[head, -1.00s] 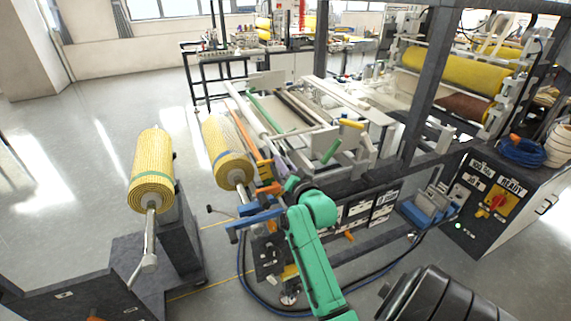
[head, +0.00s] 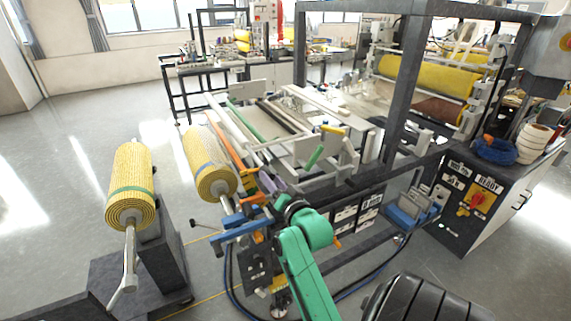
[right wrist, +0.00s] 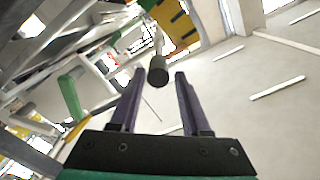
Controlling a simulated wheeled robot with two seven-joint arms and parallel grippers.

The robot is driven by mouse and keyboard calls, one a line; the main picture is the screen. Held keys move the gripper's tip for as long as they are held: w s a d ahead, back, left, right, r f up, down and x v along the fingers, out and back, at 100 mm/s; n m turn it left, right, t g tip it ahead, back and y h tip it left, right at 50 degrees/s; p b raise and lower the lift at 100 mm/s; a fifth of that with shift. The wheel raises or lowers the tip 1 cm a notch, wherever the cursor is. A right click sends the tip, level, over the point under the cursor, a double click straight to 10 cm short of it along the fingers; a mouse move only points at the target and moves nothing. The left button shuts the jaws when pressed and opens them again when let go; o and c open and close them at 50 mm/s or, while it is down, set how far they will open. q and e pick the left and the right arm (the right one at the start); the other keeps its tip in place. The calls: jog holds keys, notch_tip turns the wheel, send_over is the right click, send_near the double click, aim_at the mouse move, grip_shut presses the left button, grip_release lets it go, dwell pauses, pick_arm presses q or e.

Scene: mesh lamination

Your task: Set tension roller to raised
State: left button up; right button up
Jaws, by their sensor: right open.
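My right gripper (head: 272,184) is at the end of the green arm, at the near left end of the laminating machine. In the right wrist view its two purple fingers (right wrist: 157,82) are spread apart. A dark cylindrical knob (right wrist: 157,72) on a thin rod shows between the fingertips, and I cannot tell whether it is level with them or beyond them. No finger visibly touches it. I cannot tell for sure which part is the tension roller. A green handle (head: 315,157) stands tilted on the machine; a green handle also shows in the right wrist view (right wrist: 70,98). My left gripper is out of view.
Yellow mesh rolls stand at the left (head: 131,185) and beside the machine (head: 209,165). An orange bar (head: 231,150) and blue clamp-like parts (head: 240,228) lie close to my right gripper. A control cabinet (head: 480,200) stands at the right. Floor at far left is clear.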

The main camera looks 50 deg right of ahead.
jog(key=v, duration=1)
jog(key=shift+s+b, duration=0.25)
jog(key=shift+b, duration=0.2)
jog(key=shift+a, duration=0.1)
